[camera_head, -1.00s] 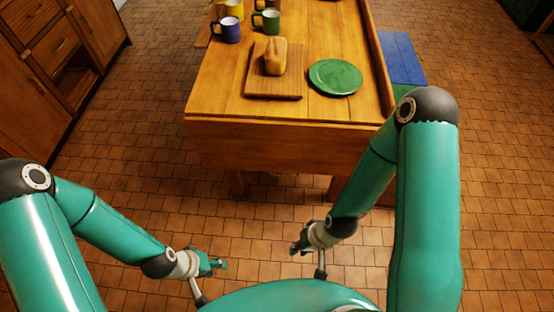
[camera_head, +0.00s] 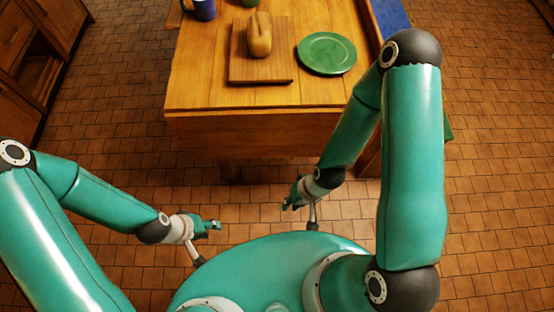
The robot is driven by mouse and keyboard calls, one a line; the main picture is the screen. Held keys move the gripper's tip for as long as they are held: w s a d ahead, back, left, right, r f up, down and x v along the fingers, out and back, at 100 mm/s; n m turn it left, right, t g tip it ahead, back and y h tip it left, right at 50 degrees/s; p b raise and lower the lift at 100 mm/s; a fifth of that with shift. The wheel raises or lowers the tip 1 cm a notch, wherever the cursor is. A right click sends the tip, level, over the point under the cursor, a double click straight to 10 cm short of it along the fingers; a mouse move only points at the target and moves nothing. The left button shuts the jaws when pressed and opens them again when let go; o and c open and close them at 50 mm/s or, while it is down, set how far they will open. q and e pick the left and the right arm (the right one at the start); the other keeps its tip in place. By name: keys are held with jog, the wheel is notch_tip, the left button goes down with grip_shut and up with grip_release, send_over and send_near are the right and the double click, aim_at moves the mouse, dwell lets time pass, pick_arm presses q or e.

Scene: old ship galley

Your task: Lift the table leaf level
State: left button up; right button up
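The wooden table (camera_head: 200,75) stands ahead of me. Its near leaf (camera_head: 250,135) hangs down from the near edge of the top, and my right arm covers part of its right side. My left gripper (camera_head: 214,227) is above the floor, short of the leaf and toward its left half, apart from it. My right gripper (camera_head: 289,200) is also in front of the leaf, below and nearer than its bottom edge in the picture, touching nothing that I can see. Both look empty, but their fingers are too small to read as open or shut.
On the table lie a bread loaf (camera_head: 260,36) on a cutting board (camera_head: 240,68) and a green plate (camera_head: 327,53). A blue mug (camera_head: 203,8) stands behind. A blue bench (camera_head: 389,15) is at the right, wooden cabinets (camera_head: 35,60) at the left. Tiled floor is free between.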

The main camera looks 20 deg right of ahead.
notch_tip(320, 180, down, 9)
jog(key=d+m+g+b, duration=0.2)
jog(key=m+b, duration=0.2)
jog(key=b, duration=0.2)
jog(key=m+t+y+b, duration=1.3)
jog(key=m+b, duration=1.7)
jog(key=b, duration=0.1)
send_near(277, 160)
jog(key=x, duration=0.3)
jog(key=b+x, duration=0.1)
jog(key=x, duration=0.2)
jog(key=b+x, duration=0.1)
jog(key=x, duration=0.3)
jog(key=shift+w+d+f, duration=0.1)
jog(key=shift+w+f, duration=0.1)
jog(key=shift+f, duration=0.15)
